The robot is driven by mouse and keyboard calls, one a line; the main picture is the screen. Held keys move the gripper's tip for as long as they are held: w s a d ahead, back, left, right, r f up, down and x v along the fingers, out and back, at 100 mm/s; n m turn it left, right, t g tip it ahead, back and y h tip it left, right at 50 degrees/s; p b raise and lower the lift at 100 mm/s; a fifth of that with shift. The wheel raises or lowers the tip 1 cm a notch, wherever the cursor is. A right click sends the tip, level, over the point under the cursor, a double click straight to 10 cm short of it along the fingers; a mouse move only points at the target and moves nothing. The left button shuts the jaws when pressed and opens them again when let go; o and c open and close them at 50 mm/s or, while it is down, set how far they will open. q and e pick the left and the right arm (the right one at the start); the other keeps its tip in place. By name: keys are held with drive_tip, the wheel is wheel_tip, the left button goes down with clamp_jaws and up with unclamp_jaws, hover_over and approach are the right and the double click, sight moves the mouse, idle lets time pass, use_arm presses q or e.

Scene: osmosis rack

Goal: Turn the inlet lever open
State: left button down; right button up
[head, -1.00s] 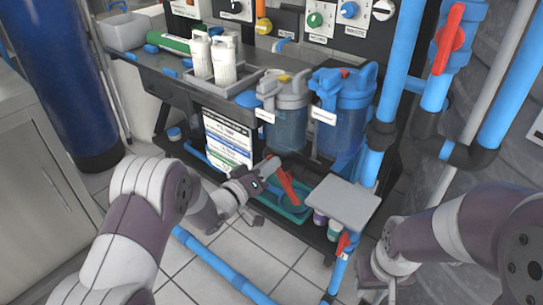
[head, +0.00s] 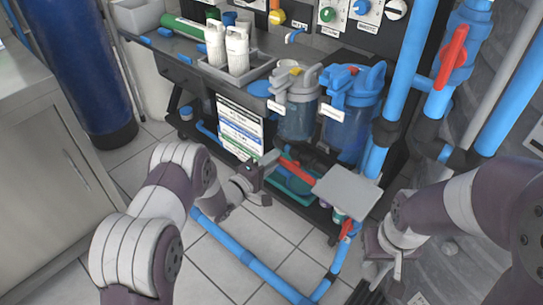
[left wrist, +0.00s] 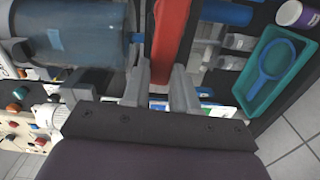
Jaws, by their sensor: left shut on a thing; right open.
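A red lever (head: 297,171) sits low in front of the filter housings, slanting down to the right in the head view. My left gripper (head: 270,160) is at the lever's upper left end. In the left wrist view the red lever (left wrist: 171,35) runs between the two fingers of my left gripper (left wrist: 162,84), which is shut on it. The valve body under the lever is mostly hidden. My right gripper (head: 384,268) is open and empty at the lower right, beside a blue pipe.
Other red levers are on the right pipe (head: 452,55) and the low pipe (head: 346,230). A teal tray (left wrist: 276,70) lies below. Blue pipe (head: 245,258) crosses the floor.

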use_arm(q)
drive_tip(key=shift+f+n, duration=0.25)
drive_tip(key=shift+n, duration=0.15)
idle(0.3)
drive_tip(key=c, duration=0.9)
unclamp_jaws()
drive_tip(key=p+v, duration=0.4)
drive_tip(key=v, duration=0.8)
drive_tip(key=shift+s+a, duration=0.2)
drive_tip(key=shift+s, duration=0.1)
